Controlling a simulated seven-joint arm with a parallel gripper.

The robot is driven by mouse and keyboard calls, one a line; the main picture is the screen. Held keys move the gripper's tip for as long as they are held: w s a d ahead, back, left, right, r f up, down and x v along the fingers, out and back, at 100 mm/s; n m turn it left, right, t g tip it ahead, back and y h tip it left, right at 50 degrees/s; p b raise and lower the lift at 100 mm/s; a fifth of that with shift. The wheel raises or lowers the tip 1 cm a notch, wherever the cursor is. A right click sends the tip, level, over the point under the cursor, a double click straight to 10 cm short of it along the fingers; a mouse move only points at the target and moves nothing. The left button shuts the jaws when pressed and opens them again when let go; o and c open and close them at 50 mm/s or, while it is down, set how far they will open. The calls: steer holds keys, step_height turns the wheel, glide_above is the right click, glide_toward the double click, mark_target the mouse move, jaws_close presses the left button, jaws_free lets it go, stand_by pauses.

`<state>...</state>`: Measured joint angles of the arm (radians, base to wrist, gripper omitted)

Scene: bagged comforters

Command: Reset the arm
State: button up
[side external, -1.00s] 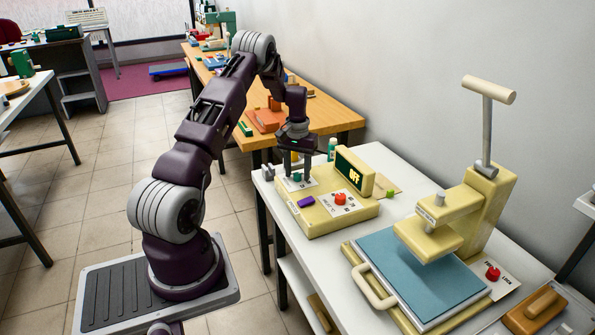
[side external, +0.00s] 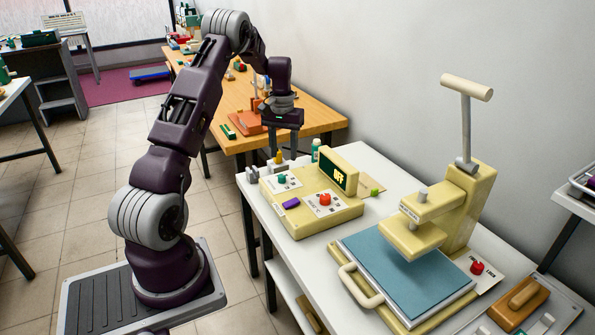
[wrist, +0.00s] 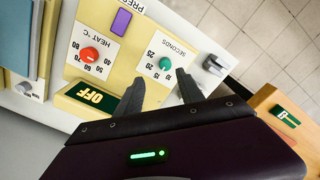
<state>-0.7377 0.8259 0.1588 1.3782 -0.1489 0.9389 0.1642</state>
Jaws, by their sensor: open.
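My gripper (side external: 283,158) is open and empty. The red heat knob (side external: 325,199) and purple press button (side external: 291,203) sit on the same box. The display (side external: 342,177) reads OFF.
A cream heat press (side external: 440,215) with a blue pad (side external: 405,270) and raised lever stands on the white table's near right. A bottle (side external: 316,150) stands behind the box. A wooden table (side external: 325,120) with several items adjoins the back. The wall is on the right.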

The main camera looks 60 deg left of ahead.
steer(key=d+r+m+t, duration=0.2)
steer(key=d+r+m, duration=0.1)
steer(key=d+r, duration=1.4)
steer(key=s+d+r+m+t, duration=0.2)
steer(key=s+d+r+m, duration=0.15)
steer(key=s+d, duration=0.75)
steer(key=s+d+f+m+t, duration=0.1)
steer(key=s+d+m, duration=0.1)
steer(key=s+d, duration=0.7)
steer(key=shift+s+f, duration=0.4)
steer(key=shift+s, duration=0.5)
